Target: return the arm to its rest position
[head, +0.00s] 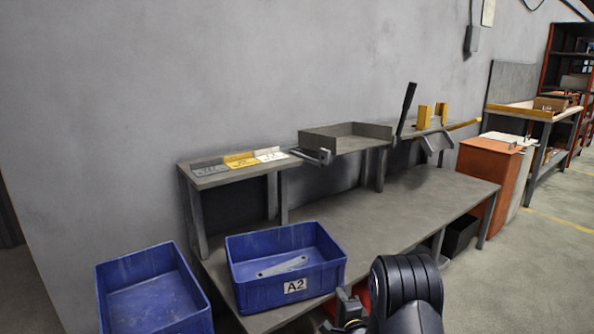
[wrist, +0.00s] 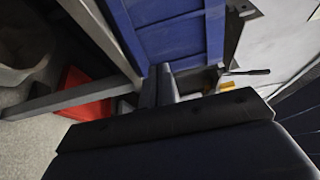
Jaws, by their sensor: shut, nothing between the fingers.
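My arm shows at the bottom of the head view as a dark, ribbed link, low in front of the bench. My gripper (wrist: 158,84) appears in the wrist view with its two grey fingers together and nothing between them. In that view the fingers are close to the wall of a blue bin (wrist: 172,38); I cannot tell whether they touch it. In the head view the blue bin marked A2 (head: 285,271) stands on the bench just left of my arm, with a flat grey bracket (head: 281,266) lying inside.
A second blue bin (head: 152,293), empty, is at the lower left. The grey bench (head: 420,197) has clear top to the right of bin A2. A raised shelf holds a grey tray (head: 345,138). An orange cabinet (head: 487,180) stands at the right, with open floor beyond.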

